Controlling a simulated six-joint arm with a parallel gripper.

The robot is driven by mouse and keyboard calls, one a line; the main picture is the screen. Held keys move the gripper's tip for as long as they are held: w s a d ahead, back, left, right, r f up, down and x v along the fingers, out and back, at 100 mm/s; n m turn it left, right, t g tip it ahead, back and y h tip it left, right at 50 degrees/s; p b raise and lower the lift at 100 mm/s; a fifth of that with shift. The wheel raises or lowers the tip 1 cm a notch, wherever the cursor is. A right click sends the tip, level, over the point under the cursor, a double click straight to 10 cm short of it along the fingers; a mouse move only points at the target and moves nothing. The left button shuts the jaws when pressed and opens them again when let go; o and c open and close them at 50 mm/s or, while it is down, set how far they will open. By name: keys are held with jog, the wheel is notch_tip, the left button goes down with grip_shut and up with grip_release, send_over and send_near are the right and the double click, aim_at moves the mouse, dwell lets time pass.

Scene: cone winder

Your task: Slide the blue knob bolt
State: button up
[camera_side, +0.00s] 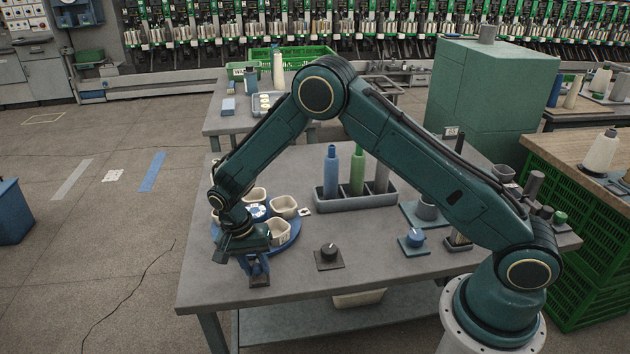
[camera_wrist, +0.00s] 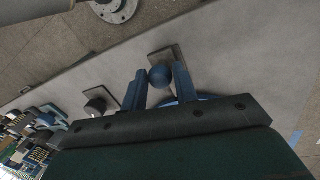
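The blue knob bolt shows in the wrist view as a round blue knob (camera_wrist: 160,76) on a small grey plate (camera_wrist: 166,55). My gripper (camera_wrist: 161,70) has its two blue fingers apart, one on each side of the knob. I cannot tell whether either finger touches it. In the side view my gripper (camera_side: 256,270) points down near the table's front left edge, in front of the blue round turntable. There the plate (camera_side: 260,282) shows just under the fingertips, and the fingers hide the knob.
A blue turntable (camera_side: 293,238) with several cream bowls stands right behind my gripper. A black dial (camera_side: 329,252) on a plate is to the right, with a blue dial (camera_side: 415,238) beyond it. A grey rack (camera_side: 356,202) holds bottles. Bare table (camera_side: 225,290) lies left of the plate.

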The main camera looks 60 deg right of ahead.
grip_shut()
jog(key=shift+w+d, duration=1.3)
jog(key=o, duration=0.6)
grip_release()
jog(key=shift+r, duration=0.1)
notch_tip(320, 180, up, 13)
jog(key=w+a, duration=0.1)
jog(key=w, duration=0.1)
jog(key=shift+a+r, duration=0.2)
jog(key=shift+a, duration=0.05)
